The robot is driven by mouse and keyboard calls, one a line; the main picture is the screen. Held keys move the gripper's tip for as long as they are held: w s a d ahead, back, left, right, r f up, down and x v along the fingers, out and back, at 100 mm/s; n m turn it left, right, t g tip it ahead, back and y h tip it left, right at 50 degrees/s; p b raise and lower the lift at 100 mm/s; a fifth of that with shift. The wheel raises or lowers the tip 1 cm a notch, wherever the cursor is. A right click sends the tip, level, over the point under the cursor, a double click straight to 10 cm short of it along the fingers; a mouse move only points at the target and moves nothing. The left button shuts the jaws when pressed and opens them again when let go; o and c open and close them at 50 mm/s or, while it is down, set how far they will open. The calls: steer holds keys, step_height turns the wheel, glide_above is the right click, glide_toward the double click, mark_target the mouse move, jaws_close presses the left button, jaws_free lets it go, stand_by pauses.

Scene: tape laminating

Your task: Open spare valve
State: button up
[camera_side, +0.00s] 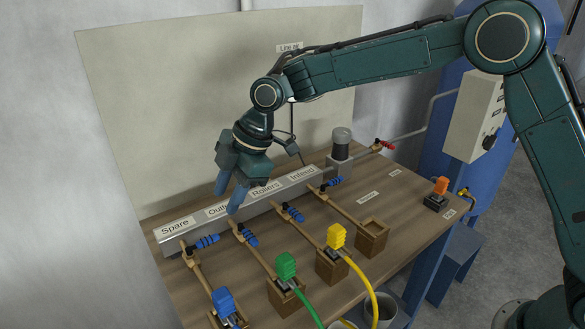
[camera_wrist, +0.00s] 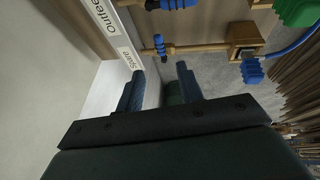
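The spare valve (camera_side: 207,241) has a blue handle that lies across its brass pipe, beside the "Spare" label (camera_side: 174,228) at the left end of the grey manifold. In the wrist view the spare valve handle (camera_wrist: 160,46) shows just beyond the fingertips, a little above the gap between them. My gripper (camera_side: 229,200) hangs above the manifold near the "Outfeed" label, with its fingers pointing down. In the wrist view my gripper (camera_wrist: 160,72) is open, with a clear gap and nothing between the fingers. It is apart from the spare handle.
The neighbouring blue handle (camera_side: 249,236) and the rollers handle (camera_side: 292,212) lie along their pipes; the infeed handle (camera_side: 335,182) lies across. Blue (camera_side: 223,302), green (camera_side: 286,265) and yellow (camera_side: 336,236) connectors stand at the front. A pale panel (camera_side: 160,110) rises behind.

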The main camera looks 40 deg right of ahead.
mark_target(210, 237)
steer(key=x, duration=1)
steer(key=shift+f, duration=0.2)
steer(key=shift+c, duration=0.3)
jaws_close()
